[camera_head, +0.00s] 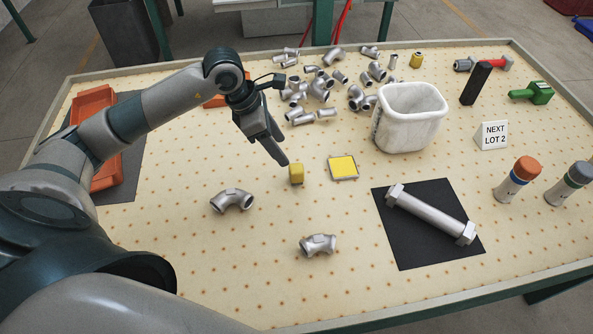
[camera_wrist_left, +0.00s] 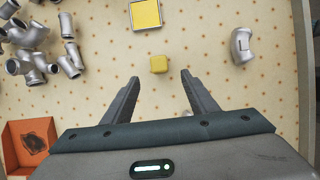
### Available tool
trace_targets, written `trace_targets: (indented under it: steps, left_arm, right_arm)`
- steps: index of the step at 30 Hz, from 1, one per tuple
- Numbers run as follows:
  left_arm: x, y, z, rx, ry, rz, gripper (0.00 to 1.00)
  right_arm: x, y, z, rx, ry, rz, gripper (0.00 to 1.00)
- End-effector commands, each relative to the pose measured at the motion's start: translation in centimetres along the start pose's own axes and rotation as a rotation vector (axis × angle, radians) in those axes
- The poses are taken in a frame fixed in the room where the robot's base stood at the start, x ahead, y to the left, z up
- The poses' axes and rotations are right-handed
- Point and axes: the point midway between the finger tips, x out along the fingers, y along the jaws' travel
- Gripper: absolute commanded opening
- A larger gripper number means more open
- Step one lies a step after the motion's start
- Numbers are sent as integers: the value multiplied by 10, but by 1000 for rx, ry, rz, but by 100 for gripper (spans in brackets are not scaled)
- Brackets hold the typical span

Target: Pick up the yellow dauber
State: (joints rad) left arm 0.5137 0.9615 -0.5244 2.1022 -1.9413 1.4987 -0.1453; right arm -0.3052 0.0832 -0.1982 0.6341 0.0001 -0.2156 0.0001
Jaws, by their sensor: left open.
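The yellow dauber (camera_head: 296,173) looks like a small yellow block standing on the dotted table top, just left of a square yellow pad (camera_head: 343,167). My left gripper (camera_head: 282,160) points down toward the dauber from the upper left. In the left wrist view the gripper (camera_wrist_left: 160,82) is open, its two fingers apart with nothing between them. The dauber (camera_wrist_left: 159,64) shows there just beyond the fingertips, roughly centred between them and not held. The yellow pad (camera_wrist_left: 146,14) lies farther beyond it. My right gripper is not in view.
Silver pipe elbows (camera_head: 232,200) and a tee (camera_head: 318,244) lie near the dauber. A large bolt (camera_head: 430,213) rests on a black mat (camera_head: 405,252). A white bin (camera_head: 408,120) stands behind, beside a heap of fittings (camera_head: 318,90). An orange tray (camera_head: 104,180) is at left.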

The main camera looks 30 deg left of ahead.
Motion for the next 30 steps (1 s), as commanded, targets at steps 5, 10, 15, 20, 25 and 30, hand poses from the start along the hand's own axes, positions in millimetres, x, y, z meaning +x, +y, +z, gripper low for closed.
trace_targets:
  steps: [5, 10, 15, 20, 25, 30]
  left_arm:
    - [31, -1, 1, -3, 2, -5, 53]
    - [56, 0, 1, -2, 0, -2, 53]
    - [67, 0, 0, 1, 1, 0, 53]
    - [68, 0, 0, 1, 1, 0, 53]
    - [68, 0, 0, 1, 0, 0, 53]
    - [75, 0, 1, -2, 0, -3, 53]
  right_arm:
    - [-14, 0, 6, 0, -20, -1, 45]
    - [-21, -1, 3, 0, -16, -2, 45]
    - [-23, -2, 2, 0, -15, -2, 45]
    - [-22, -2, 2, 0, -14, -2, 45]
    - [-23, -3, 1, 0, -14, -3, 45]
    - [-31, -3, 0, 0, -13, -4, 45]
